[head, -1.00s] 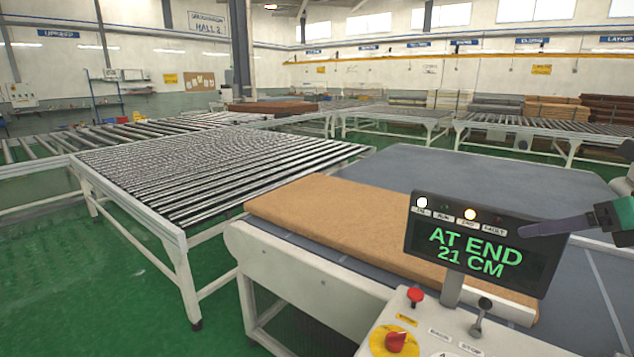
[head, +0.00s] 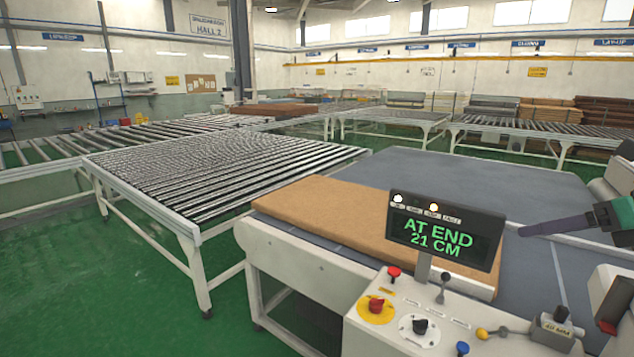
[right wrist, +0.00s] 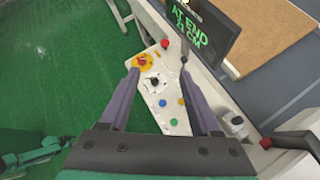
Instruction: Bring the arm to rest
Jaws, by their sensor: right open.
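My right gripper (head: 522,231) comes in from the right edge, level with the display and to its right. One purple finger shows there. In the right wrist view its two fingers (right wrist: 160,74) are apart with nothing between them, above the control panel (right wrist: 176,118). The brown mattress (head: 345,215) lies flat on the grey table (head: 470,178), partly hidden by the display (head: 444,232). The display reads "AT END 21 CM". My left gripper is not visible in the head view.
The control panel (head: 395,318) has a red button (head: 394,272), knobs and a lever (head: 442,288). A roller conveyor (head: 210,180) stands left of the table. Green floor (head: 90,290) is clear at the left. White parts crowd the lower right.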

